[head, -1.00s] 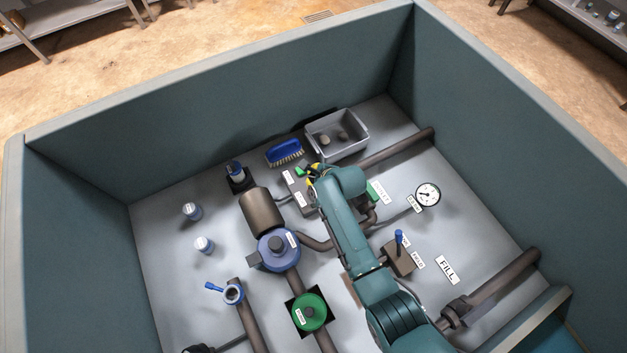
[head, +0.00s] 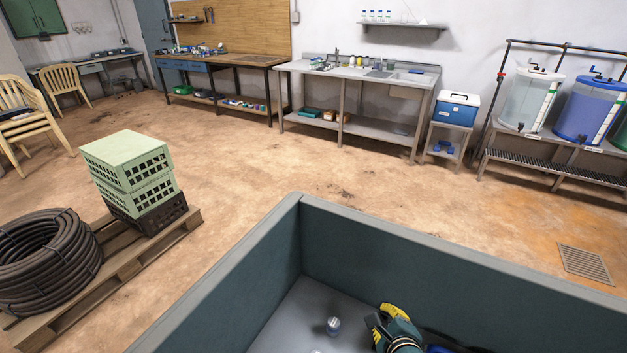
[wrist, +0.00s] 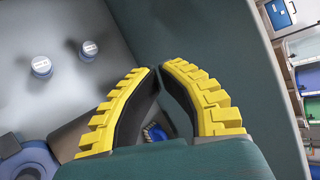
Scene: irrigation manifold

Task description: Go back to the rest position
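My gripper (head: 391,318) shows at the bottom of the head view, inside the teal-walled bay near its far wall. In the wrist view the two yellow-and-black fingers of my gripper (wrist: 160,68) lean together and their tips nearly meet. Nothing shows held between them. Part of a blue object, perhaps the brush, shows beyond the gap between the fingers. Most of my arm is outside the head view.
The bay's wall (head: 440,262) stands close around my gripper. Two small capped fittings (wrist: 41,66) (wrist: 89,50) stand on the grey bay floor. A blue housing (wrist: 30,160) is at lower left. Outside are a pallet with crates (head: 128,165), benches (head: 355,80) and open floor.

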